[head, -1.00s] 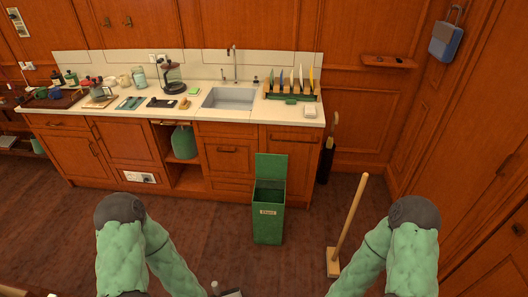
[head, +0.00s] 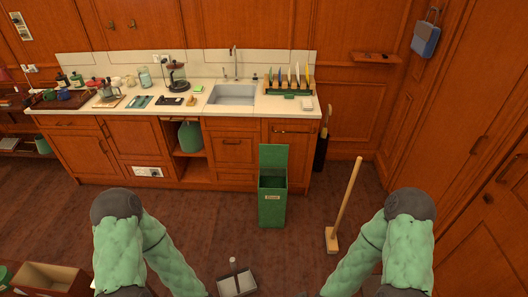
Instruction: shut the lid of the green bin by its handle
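The green bin (head: 272,207) stands on the floor in front of the kitchen counter, a little right of centre, with a small label on its front. Its lid (head: 273,158) is raised upright at the back, so the bin is open. I cannot make out the lid's handle at this size. My two green padded arms come in at the lower left and lower right, nearer to me than the bin. Both grippers are out of view below the bottom edge of the picture.
A broom-like wooden pole (head: 345,203) stands on its block right of the bin. A dustpan (head: 237,280) lies on the floor in front. An open wooden box (head: 50,280) is at lower left. The counter (head: 150,112) runs behind. Floor between dustpan and bin is clear.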

